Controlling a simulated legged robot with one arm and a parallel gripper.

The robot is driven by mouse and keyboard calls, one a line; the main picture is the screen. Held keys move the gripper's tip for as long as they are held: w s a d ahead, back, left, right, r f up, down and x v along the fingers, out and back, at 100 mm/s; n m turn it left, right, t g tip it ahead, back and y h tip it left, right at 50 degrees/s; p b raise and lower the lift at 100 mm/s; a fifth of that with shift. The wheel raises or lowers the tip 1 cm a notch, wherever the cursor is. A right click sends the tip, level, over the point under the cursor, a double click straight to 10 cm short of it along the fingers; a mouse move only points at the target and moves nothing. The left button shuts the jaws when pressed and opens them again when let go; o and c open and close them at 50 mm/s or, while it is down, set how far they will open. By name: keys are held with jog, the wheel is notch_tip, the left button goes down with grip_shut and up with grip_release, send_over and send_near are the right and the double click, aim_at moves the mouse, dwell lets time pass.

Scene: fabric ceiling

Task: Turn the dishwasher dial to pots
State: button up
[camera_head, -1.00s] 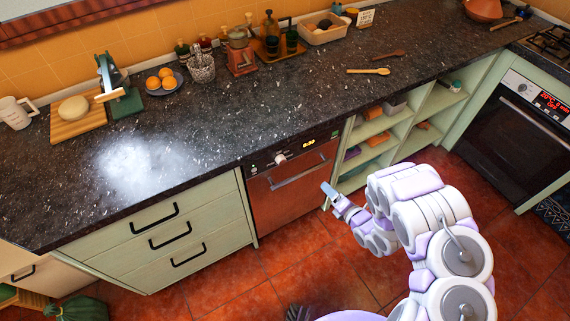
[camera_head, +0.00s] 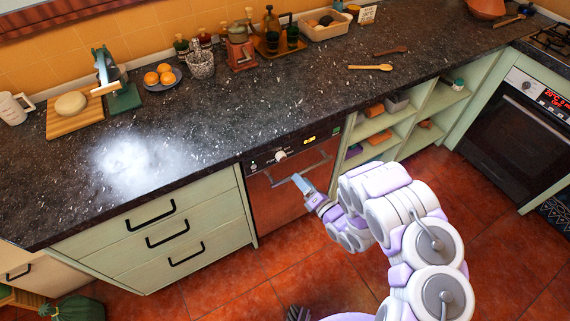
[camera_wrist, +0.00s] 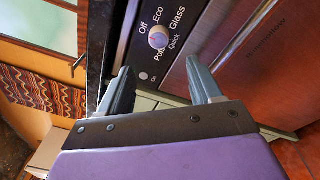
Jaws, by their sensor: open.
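The dishwasher (camera_head: 287,205) has a reddish front under the dark counter, with a metal bar handle and a black control panel. Its round white dial (camera_head: 281,156) sits on the panel's left part. In the wrist view the dial (camera_wrist: 158,38) is ringed by the words Off, Eco, Glass, Quick and a partly hidden "Pots" at its lower side. I cannot tell exactly where its mark points. My gripper (camera_head: 301,183) is in front of the dishwasher, below and right of the dial. In the wrist view my gripper (camera_wrist: 160,82) is open and empty, its fingers apart, short of the dial.
The dishwasher's handle (camera_head: 303,173) runs close beside my gripper. Drawers (camera_head: 160,235) with black handles stand to the left, open shelves (camera_head: 385,130) to the right. The counter (camera_head: 230,110) overhangs the panel.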

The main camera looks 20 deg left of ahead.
aim_at(283, 159)
jog(key=b+x, duration=0.1)
jog(key=x, duration=1)
jog(key=shift+f, duration=0.1)
jog(key=c, duration=1)
